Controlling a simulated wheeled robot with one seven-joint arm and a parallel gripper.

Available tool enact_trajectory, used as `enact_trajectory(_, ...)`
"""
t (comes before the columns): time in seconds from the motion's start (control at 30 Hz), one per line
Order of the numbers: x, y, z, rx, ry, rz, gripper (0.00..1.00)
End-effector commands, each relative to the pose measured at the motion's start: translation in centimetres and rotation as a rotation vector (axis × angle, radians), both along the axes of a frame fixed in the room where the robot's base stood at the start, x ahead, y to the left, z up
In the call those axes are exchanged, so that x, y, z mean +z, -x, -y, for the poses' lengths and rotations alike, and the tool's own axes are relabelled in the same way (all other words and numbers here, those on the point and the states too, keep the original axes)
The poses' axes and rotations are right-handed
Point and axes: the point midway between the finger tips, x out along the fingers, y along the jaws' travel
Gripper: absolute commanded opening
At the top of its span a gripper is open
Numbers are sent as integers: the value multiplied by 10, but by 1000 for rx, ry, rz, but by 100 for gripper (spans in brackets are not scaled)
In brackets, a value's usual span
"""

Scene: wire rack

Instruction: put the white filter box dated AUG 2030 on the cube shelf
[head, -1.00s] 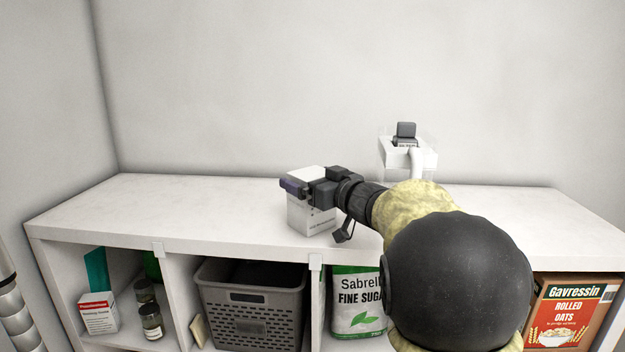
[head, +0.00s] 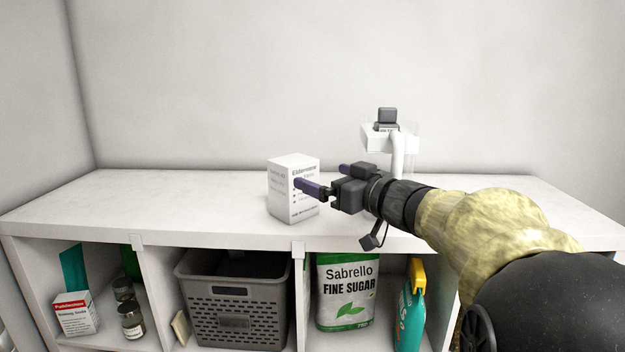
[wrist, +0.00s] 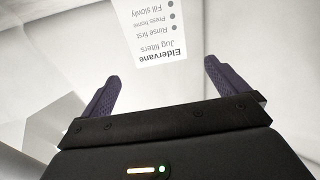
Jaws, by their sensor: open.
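A white box (head: 291,189) stands upright on the white top of the cube shelf (head: 190,205). Its printed face reads "Eldervane", and the wrist view shows the box (wrist: 150,28) upside down with "Jug filters" on it. No date can be read on it. My gripper (head: 322,178) is open and to the right of the box, with its fingers pointing at it. In the wrist view my gripper (wrist: 162,78) has its two dark fingers apart, with nothing between them and the box just beyond the tips.
A white stand (head: 385,140) with a dark device is behind my arm. Compartments below hold a grey basket (head: 233,285), a sugar bag (head: 347,285), a teal bottle (head: 409,310), jars (head: 131,318) and a small red-and-white box (head: 75,313). The shelf top left of the box is clear.

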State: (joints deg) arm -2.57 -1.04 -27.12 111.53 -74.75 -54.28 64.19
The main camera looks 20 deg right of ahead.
Motion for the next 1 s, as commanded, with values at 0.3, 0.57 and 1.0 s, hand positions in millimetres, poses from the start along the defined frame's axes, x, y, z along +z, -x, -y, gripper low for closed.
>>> enact_trajectory(0.3, 0, 11, 5, 0, 0, -1, 99)
enact_trajectory(0.57, 0, 10, 5, 0, 0, -1, 99)
enact_trajectory(1.0, 0, 10, 5, 0, 0, -1, 99)
